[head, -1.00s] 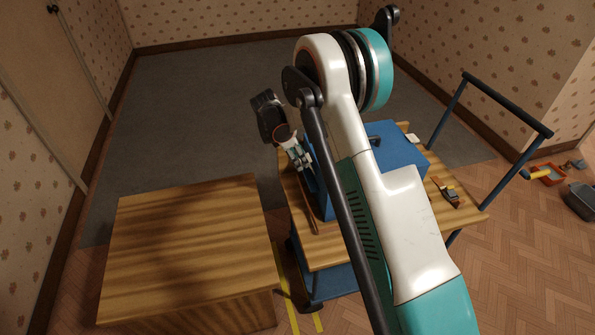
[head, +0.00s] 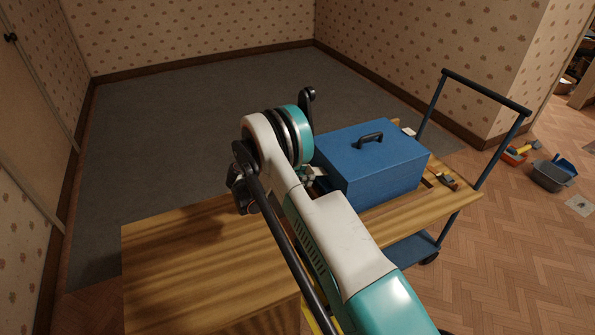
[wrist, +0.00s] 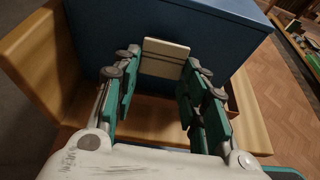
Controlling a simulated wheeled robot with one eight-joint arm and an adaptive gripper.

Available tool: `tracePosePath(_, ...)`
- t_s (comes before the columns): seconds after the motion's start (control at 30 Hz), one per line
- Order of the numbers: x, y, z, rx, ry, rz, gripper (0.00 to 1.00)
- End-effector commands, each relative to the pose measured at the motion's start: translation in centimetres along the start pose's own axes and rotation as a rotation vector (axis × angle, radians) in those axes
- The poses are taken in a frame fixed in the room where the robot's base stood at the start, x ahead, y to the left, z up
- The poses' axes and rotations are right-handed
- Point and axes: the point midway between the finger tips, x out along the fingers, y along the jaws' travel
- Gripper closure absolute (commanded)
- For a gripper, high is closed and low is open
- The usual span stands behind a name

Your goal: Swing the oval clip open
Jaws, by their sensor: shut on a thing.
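The blue box (head: 372,165) with a dark top handle sits on the wooden top of a trolley. In the wrist view, a pale plate-like clip (wrist: 166,47) lies against the side of the blue box (wrist: 225,28). It looks more rectangular than oval from here. My gripper (wrist: 163,58) has its green-padded fingers on either side of this clip, shut on it with a gap the clip's width. In the head view my gripper (head: 312,174) is mostly hidden behind my arm, at the box's left side. The clip cannot be seen there.
The trolley top (head: 440,200) carries a small tool (head: 447,180) right of the box. A wooden cabinet (head: 185,265) stands at the left. A grey basin (head: 552,176) and a red tray (head: 515,157) lie on the floor.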

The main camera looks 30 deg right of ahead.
Motion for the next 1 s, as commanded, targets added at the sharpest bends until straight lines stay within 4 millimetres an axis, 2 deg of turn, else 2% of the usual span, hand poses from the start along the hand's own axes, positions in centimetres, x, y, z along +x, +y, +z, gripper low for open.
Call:
tracePosePath(0.3, 0.17, -0.84, -0.64, -0.001, -0.067, 0.002, 1.00)
tracePosePath(0.7, 0.20, -0.89, -0.65, 0.000, -0.070, 0.002, 1.00)
tracePosePath(0.73, 0.20, -0.89, -0.65, 0.000, -0.070, 0.002, 0.54)
tracePosePath(0.8, 0.20, -0.89, -0.65, 0.000, -0.070, 0.002, 0.40)
tracePosePath(1.0, 0.19, -0.90, -0.66, 0.000, -0.070, 0.001, 0.40)
